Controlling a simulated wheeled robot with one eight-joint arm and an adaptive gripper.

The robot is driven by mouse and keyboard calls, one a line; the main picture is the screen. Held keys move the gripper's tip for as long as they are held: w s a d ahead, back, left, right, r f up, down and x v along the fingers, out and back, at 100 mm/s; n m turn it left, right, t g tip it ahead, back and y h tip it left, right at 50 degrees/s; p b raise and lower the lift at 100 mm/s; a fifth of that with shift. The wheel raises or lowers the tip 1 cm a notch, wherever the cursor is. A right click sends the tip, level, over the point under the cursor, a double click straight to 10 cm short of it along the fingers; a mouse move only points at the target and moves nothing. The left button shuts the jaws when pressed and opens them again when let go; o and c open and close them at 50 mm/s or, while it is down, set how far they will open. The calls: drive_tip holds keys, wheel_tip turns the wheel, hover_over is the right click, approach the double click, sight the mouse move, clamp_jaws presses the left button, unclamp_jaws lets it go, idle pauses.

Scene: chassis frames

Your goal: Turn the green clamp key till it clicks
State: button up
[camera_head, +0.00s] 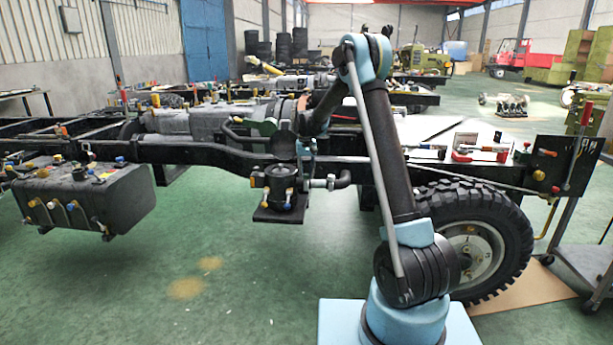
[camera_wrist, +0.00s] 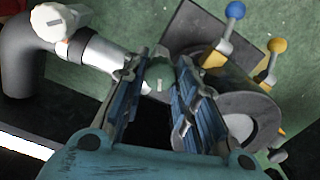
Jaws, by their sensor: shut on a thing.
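The green clamp key (camera_wrist: 160,73) shows in the wrist view between the tips of my two blue fingers. My gripper (camera_wrist: 162,80) is shut on it, and the fingers hide most of its sides. In the head view my gripper (camera_head: 306,148) hangs down beside the chassis rail, just above a dark canister (camera_head: 281,186) and a pipe fitting. The key cannot be made out there. How far the key is turned cannot be told.
In the wrist view a dark pipe elbow with a silver collar (camera_wrist: 103,52) lies left of the fingers. Blue-knobbed (camera_wrist: 235,10) and yellow-knobbed (camera_wrist: 277,46) levers stand at right. The chassis rail (camera_head: 215,155) runs behind my gripper; a large tyre (camera_head: 512,235) stands right.

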sight(306, 174)
drive_tip(key=shift+m, duration=0.4)
drive_tip(key=o, duration=1.1)
wheel_tip(306, 174, up, 12)
drive_tip(key=shift+w+f, duration=0.1)
